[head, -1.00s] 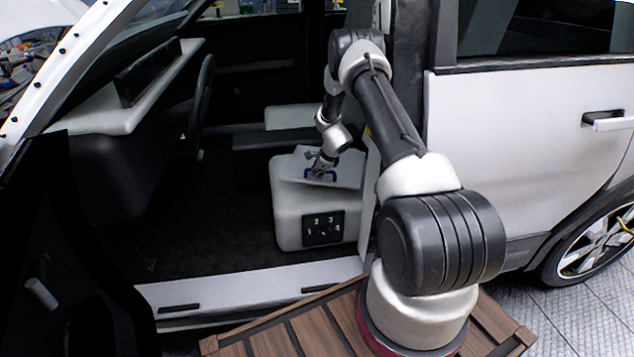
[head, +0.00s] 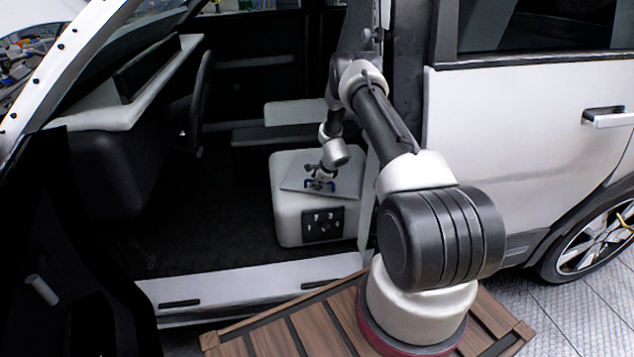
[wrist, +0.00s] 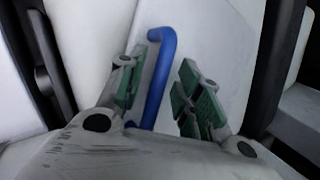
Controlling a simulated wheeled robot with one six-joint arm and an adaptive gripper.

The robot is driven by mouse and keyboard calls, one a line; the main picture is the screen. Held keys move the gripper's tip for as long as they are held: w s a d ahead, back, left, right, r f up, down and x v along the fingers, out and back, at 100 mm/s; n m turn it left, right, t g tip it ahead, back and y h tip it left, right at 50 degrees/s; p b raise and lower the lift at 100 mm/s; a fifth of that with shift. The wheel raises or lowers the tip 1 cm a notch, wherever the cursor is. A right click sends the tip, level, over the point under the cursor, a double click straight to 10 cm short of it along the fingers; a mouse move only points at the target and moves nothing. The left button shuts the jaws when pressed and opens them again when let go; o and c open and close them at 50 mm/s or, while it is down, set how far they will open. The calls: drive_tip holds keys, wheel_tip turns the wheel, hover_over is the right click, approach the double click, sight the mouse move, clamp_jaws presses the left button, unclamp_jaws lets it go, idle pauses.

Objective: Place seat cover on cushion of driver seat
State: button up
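The seat cover (head: 345,189) is a thin pale grey sheet with a blue handle. It lies on top of the white driver seat cushion (head: 287,221), close to flat and slightly turned to it. My gripper (head: 320,182) is down at the handle, over the middle of the cover. In the wrist view the blue handle (wrist: 159,80) runs between the two green-padded fingers of my gripper (wrist: 160,98). The fingers stand apart with a gap beside the handle, so they look open around it. The contact under the cover is hidden.
The steering wheel (head: 199,100) and white dashboard (head: 110,112) are to the left. The door pillar (head: 408,80) stands close to the right of my arm. The white sill (head: 250,281) crosses the front. The dark floor left of the seat is clear.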

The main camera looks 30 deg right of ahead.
drive_tip(key=v, duration=1.2)
idle(0.3)
